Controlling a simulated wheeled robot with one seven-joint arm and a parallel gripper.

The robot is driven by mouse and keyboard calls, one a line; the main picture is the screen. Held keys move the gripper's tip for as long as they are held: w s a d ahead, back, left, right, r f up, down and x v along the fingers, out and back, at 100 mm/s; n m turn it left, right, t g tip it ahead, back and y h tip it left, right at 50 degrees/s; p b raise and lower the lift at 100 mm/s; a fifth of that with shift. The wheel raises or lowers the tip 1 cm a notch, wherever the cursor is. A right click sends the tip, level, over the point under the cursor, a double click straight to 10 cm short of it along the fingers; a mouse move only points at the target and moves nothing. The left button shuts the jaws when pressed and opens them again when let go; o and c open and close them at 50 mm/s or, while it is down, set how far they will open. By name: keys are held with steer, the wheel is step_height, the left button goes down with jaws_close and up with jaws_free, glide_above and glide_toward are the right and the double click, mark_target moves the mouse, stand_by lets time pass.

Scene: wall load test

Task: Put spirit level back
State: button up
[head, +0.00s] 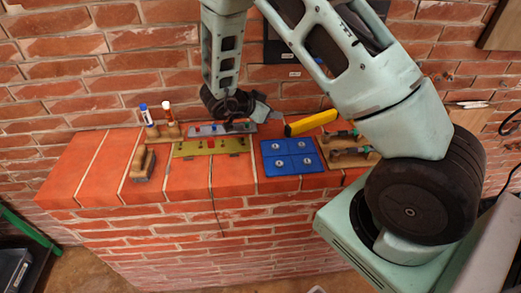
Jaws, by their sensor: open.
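A yellow bar, which looks like the spirit level (314,121), sits tilted in the picture at the back right of the brick ledge (95,172), behind the blue board. Its left end is dark. I cannot tell what it rests on. My gripper (258,113) hangs near the wall to the left of the yellow bar, above the right end of a grey strip (222,129). It is open, with a visible gap to the bar, and I see nothing held. The fingers are small and dark here.
A blue board (290,157) with four-part marking lies on the ledge. An olive strip (210,147) lies left of it. The ledge's left end is bare.

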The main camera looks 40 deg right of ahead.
steer(key=w+a+r+n+t+y, duration=0.2)
steer(key=w+a+n+t+y, duration=0.1)
steer(key=a, duration=0.4)
steer(key=w+a+r+n+t+y, duration=0.2)
steer(key=a+n+t+y, duration=0.1)
steer(key=a, duration=0.4)
steer(key=s+a+r+n+g+y, duration=0.1)
steer(key=s+a+r+n+y, duration=0.3)
steer(key=a, duration=0.6)
steer(key=s+a+r+n+g+y, duration=0.1)
steer(key=s+a+r+n+y, duration=0.2)
steer(key=s+a+n+y, duration=0.35)
steer(key=s+a+r+n+g+h, duration=0.1)
steer(key=s+a+n+g, duration=0.15)
steer(key=s, duration=0.45)
steer(key=s+a+r+n+g+h, duration=0.1)
steer(key=s+a+n, duration=0.15)
steer(key=s, duration=0.45)
steer(key=s+d+n+g+h, duration=0.1)
steer(key=s+d+n, duration=0.3)
steer(key=s, duration=0.4)
steer(key=shift+s+d+r+h, duration=0.2)
steer(key=shift+d+h, duration=0.45)
steer(key=shift+h, duration=0.1)
steer(key=shift+g, duration=0.25)
